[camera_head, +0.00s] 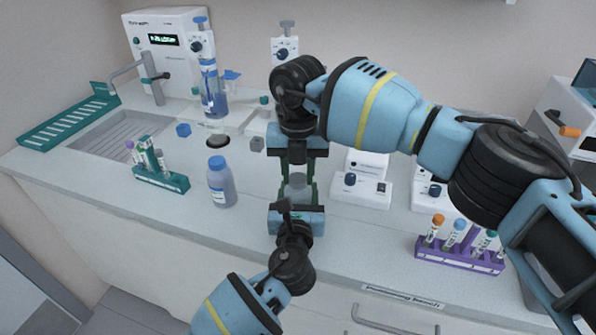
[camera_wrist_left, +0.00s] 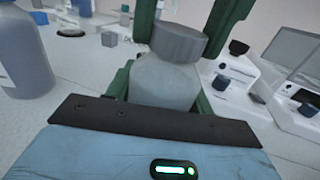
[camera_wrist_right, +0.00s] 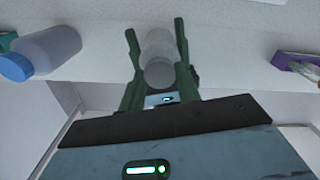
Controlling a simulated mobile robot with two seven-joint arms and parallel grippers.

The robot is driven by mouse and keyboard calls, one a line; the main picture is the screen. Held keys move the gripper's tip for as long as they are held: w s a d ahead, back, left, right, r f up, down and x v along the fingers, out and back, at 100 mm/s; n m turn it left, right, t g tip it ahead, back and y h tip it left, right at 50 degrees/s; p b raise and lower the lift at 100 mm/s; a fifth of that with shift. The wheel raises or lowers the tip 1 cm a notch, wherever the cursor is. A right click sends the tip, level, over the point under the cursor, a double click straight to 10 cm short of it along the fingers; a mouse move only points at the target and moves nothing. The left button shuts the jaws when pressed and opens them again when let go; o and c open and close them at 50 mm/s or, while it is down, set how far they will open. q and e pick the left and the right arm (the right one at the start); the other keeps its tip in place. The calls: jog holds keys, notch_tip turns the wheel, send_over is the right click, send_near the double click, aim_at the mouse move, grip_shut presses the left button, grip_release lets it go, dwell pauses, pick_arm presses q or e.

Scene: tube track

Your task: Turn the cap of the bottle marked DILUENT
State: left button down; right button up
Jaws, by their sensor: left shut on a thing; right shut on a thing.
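A small translucent bottle with a grey cap (camera_wrist_left: 178,43) stands between my two grippers; no marking on it is readable. My left gripper (camera_head: 297,202) comes from the front, its green fingers shut around the bottle body (camera_wrist_left: 162,82). My right gripper (camera_head: 297,172) comes from the far side and above, its fingers shut on the cap's sides. The right wrist view shows the cap (camera_wrist_right: 159,73) between green fingers. In the head view the bottle is mostly hidden by the grippers. A larger blue-capped bottle (camera_head: 221,184) stands to the left, apart from both grippers; its label is unreadable.
A green tube rack (camera_head: 163,178) stands left and a purple tube rack (camera_head: 458,250) right, near the counter's front edge. White devices (camera_head: 362,187) sit right of my grippers. A sink (camera_head: 122,132) and a green drying tray (camera_head: 68,122) lie at the left.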

jog(key=n, duration=1.8)
jog(key=shift+r+n, duration=0.1)
jog(key=shift+n, duration=0.2)
jog(key=n, duration=0.5)
jog(key=shift+r, duration=0.15)
jog(key=shift+r, duration=0.75)
jog(key=shift+r, duration=0.2)
